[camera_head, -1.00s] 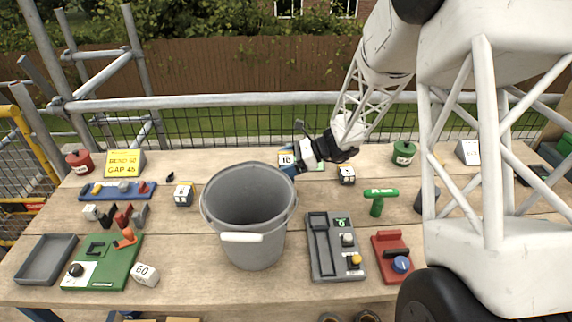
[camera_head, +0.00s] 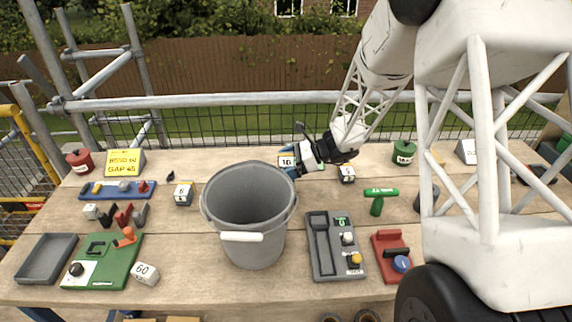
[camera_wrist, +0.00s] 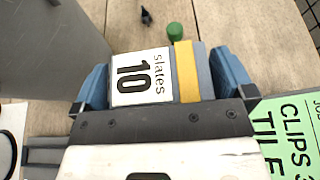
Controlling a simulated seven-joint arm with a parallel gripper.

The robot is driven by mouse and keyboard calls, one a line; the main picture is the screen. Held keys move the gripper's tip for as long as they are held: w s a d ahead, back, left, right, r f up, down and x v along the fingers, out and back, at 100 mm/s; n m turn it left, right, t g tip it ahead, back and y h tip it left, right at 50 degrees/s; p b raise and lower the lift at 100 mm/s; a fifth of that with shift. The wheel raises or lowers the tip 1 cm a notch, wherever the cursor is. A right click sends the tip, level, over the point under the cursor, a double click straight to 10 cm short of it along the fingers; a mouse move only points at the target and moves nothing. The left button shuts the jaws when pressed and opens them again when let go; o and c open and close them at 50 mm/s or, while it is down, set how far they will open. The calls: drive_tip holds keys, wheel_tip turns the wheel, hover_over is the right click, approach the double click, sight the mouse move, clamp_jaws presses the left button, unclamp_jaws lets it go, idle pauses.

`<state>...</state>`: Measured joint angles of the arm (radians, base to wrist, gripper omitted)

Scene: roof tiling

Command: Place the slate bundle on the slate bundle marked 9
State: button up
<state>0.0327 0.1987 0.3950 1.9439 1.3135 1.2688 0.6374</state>
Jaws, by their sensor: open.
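A small slate bundle with a white label "10 slates" (camera_wrist: 142,77) and a yellow band sits between the blue fingers of my gripper (camera_wrist: 167,85) in the wrist view. My gripper is open around it, one finger on either side. In the head view the label "10" (camera_head: 286,162) shows at my gripper (camera_head: 289,164), behind the bucket. A small dark block with a white numbered label (camera_head: 347,174) stands just right of my gripper, and another (camera_head: 184,194) stands left of the bucket. Their numbers are too small to read surely, so I cannot tell which is marked 9.
A large grey bucket (camera_head: 250,217) stands close in front of my gripper; its wall (camera_wrist: 45,50) fills the wrist view's upper left. A green card (camera_wrist: 291,140) lies beside my gripper. A green cylinder (camera_wrist: 181,46) stands beyond the bundle. A green-handled tool (camera_head: 379,194) stands at right.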

drive_tip(key=shift+r, duration=0.15)
drive_tip(key=v, duration=1.2)
drive_tip(key=shift+s, duration=0.1)
idle(0.5)
drive_tip(key=s+a+r+n+g+h, duration=0.1)
drive_tip(key=s+r+n+h, duration=0.3)
drive_tip(key=s, duration=0.5)
drive_tip(key=s+a+r+n+h, duration=0.1)
drive_tip(key=s+r+n+h, duration=0.1)
drive_tip(key=s+r+n, duration=0.45)
drive_tip(key=s+d+r+n+t+h, duration=0.1)
drive_tip(key=s+d+n+h, duration=0.1)
drive_tip(key=s, duration=1)
drive_tip(key=s+d+r+n+t+h, duration=0.2)
drive_tip(key=s+n+h, duration=0.3)
drive_tip(key=s, duration=0.7)
drive_tip(key=shift+d+t+h, duration=0.3)
drive_tip(key=shift+d, duration=0.45)
